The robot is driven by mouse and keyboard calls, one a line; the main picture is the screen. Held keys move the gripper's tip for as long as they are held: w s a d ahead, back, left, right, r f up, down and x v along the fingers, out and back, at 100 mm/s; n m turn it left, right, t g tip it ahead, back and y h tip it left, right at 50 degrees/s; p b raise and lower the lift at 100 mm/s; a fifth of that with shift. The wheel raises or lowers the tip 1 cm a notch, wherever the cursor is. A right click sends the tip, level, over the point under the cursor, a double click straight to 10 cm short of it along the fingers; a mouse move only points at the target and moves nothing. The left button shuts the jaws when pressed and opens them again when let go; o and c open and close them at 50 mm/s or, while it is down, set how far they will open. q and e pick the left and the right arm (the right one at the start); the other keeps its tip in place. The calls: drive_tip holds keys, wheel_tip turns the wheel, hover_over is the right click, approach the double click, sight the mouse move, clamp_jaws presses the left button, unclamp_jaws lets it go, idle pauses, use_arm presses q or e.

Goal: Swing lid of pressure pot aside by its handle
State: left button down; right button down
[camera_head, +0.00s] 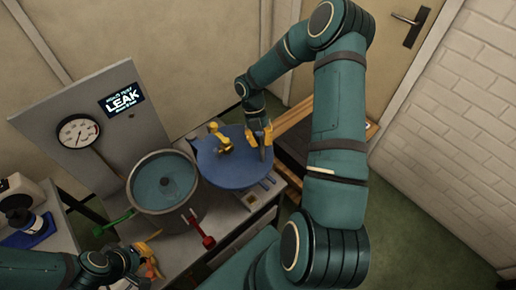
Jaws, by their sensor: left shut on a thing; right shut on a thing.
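The pressure pot (164,184) stands on the bench at centre left, its mouth open and bluish inside. Its round blue lid (226,172) lies out to the right of the mouth, on the side away from the gauge. A yellow fitting (218,139) sits on top of the lid. My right gripper (261,142) is at the lid's right edge, its yellow fingers shut around a dark upright handle (263,155). My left gripper (152,256) is low at the left, in front of the pot, shut on a small orange part (151,270) that is mostly hidden.
A pressure gauge (78,132) and a LEAK sign (124,104) are on a grey panel behind the pot. Floor is clear at right.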

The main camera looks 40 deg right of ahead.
drive_tip(key=shift+w+d+f+n+h, duration=0.1)
drive_tip(key=shift+w+d+n+h, duration=0.1)
drive_tip(key=shift+w+d+n, duration=0.55)
drive_tip(key=shift+w+d+n+h, duration=0.25)
drive_tip(key=shift+w+d, duration=0.3)
drive_tip(key=shift+d, duration=0.4)
drive_tip(key=c, duration=0.9)
unclamp_jaws()
drive_tip(key=shift+c, duration=0.2)
drive_tip(key=shift+w+r, duration=0.1)
drive_tip(key=shift+r, duration=0.1)
drive_tip(key=v, duration=1.1)
drive_tip(key=shift+w+r, duration=0.25)
drive_tip(key=shift+r, duration=0.05)
drive_tip(key=shift+d, duration=0.15)
